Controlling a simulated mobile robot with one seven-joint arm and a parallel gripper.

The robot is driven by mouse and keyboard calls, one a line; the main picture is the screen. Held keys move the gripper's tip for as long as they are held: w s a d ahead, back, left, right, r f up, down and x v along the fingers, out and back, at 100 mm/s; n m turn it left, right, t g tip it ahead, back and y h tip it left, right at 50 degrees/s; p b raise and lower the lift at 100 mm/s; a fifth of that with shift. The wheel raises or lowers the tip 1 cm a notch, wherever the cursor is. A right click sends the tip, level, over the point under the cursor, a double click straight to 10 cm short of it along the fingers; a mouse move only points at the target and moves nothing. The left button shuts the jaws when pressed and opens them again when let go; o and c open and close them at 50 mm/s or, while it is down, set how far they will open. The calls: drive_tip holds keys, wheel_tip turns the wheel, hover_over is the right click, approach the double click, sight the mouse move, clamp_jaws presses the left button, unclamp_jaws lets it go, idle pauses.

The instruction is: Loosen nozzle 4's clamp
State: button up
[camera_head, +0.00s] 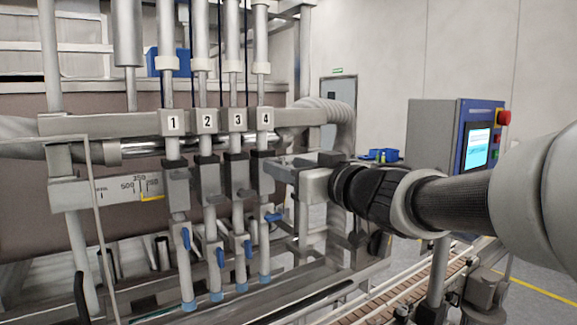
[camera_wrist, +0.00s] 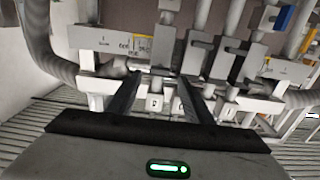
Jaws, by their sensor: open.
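Nozzle 4 is the rightmost of the numbered nozzles, under its number plate (camera_head: 265,119) in the head view. A grey block with a dark top (camera_head: 262,172) sits on its tube; I cannot tell for sure if this is the clamp. Lower on that tube a blue lever (camera_head: 274,217) points sideways. My gripper (camera_head: 283,168) reaches in from the right beside nozzle 4's block, and any contact is unclear. In the wrist view my gripper (camera_wrist: 160,82) is open, with two dark fingers apart and number plates seen between them.
A scale plate (camera_head: 128,189) is further left. A ribbed hose (camera_head: 340,115) bends behind my gripper. A control panel (camera_head: 455,135) and conveyor (camera_head: 400,290) are on the right.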

drive_tip(key=x, duration=0.3)
drive_tip(key=shift+w+a, duration=0.1)
drive_tip(key=shift+w, duration=0.1)
drive_tip(key=c, duration=1)
drive_tip(key=shift+c, duration=0.2)
